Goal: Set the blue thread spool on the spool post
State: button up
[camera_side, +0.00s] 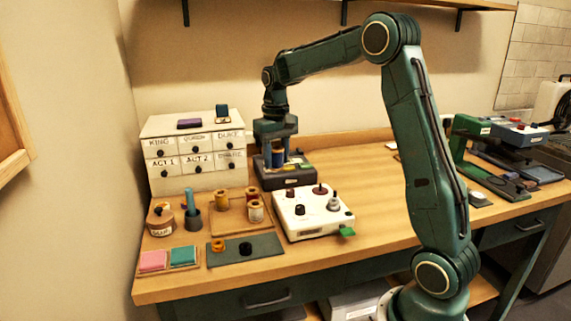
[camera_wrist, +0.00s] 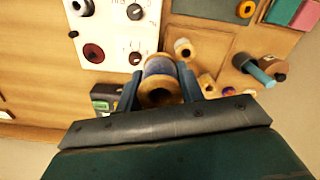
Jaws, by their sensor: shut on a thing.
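My gripper (camera_wrist: 160,85) is shut on the blue thread spool (camera_wrist: 159,67), with one finger on each side of it. Its wooden end with a hole faces the wrist camera. In the side view, the blue spool (camera_side: 278,159) hangs upright between the fingers, in front of or above a dark box (camera_side: 288,180). I cannot tell whether it touches that box. A maroon disc with an upright pin (camera_side: 320,189), which looks like the spool post, is on the white control box (camera_side: 292,225), to the right of the spool. The maroon disc also shows in the wrist view (camera_wrist: 93,53).
Yellow and pale spools (camera_side: 254,209) stand on a wooden tray (camera_side: 228,222) at left. A drawer cabinet (camera_side: 160,185) stands behind them. A dark mat (camera_side: 222,259) with small parts and a pincushion pot (camera_side: 160,220) are nearer the front.

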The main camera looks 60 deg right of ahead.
jog(key=s+d+m, duration=0.4)
jog(key=s+d, duration=0.3)
jog(key=d, duration=0.7)
jog(key=f, duration=0.4)
jog(key=shift+s+f, duration=0.2)
jog(key=shift+s, duration=0.05)
jog(key=shift+f, duration=0.35)
jog(key=shift+f, duration=0.2)
jog(key=shift+f, duration=2.65)
jog(key=shift+a+f, duration=0.1)
jog(key=shift+f, duration=0.5)
jog(key=o, duration=0.7)
jog(key=shift+r, duration=0.15)
